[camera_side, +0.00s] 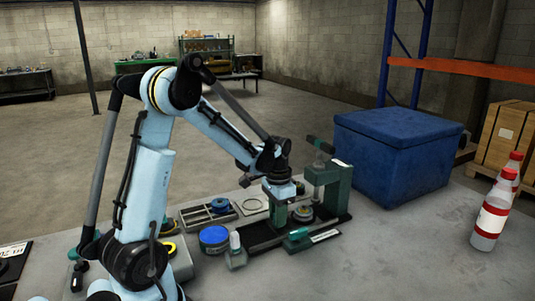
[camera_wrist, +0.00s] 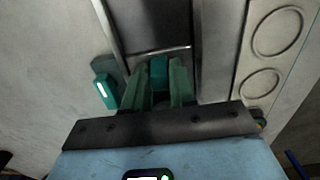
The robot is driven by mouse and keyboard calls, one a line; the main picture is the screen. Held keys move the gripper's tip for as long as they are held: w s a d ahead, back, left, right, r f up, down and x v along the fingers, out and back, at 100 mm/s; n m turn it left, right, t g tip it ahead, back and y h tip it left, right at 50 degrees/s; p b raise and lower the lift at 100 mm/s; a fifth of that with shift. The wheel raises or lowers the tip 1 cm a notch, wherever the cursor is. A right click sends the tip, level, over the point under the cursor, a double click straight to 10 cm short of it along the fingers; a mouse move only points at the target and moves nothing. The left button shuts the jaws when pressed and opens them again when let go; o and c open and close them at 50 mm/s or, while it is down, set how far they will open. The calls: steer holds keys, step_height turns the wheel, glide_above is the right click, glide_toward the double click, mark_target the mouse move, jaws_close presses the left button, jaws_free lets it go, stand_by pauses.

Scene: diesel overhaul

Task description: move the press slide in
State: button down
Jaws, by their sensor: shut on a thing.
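The green press (camera_side: 338,190) stands on its long dark base (camera_side: 262,240), right of the middle in the side view. My gripper (camera_side: 280,218) points straight down over the base, left of the press column. In the wrist view my gripper (camera_wrist: 162,88) has its green fingers closed on a small teal grip (camera_wrist: 159,72). I take this grip to be part of the press slide, a dark plate (camera_wrist: 157,25) with a bright metal edge that lies just beyond it. The fingers and wrist hide most of the grip in the side view.
A teal piece with a white label (camera_side: 297,235) sits at the near side of the base. A blue tin (camera_side: 214,238), a small bottle (camera_side: 235,248) and a parts tray (camera_side: 208,214) stand left. A large blue box (camera_side: 398,150) is behind right.

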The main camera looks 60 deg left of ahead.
steer(key=shift+w, duration=0.1)
steer(key=shift+w, duration=1.8)
steer(key=c, duration=1)
jaws_free()
steer(key=shift+c, duration=0.2)
steer(key=shift+r, duration=2.75)
steer(key=shift+r, duration=2)
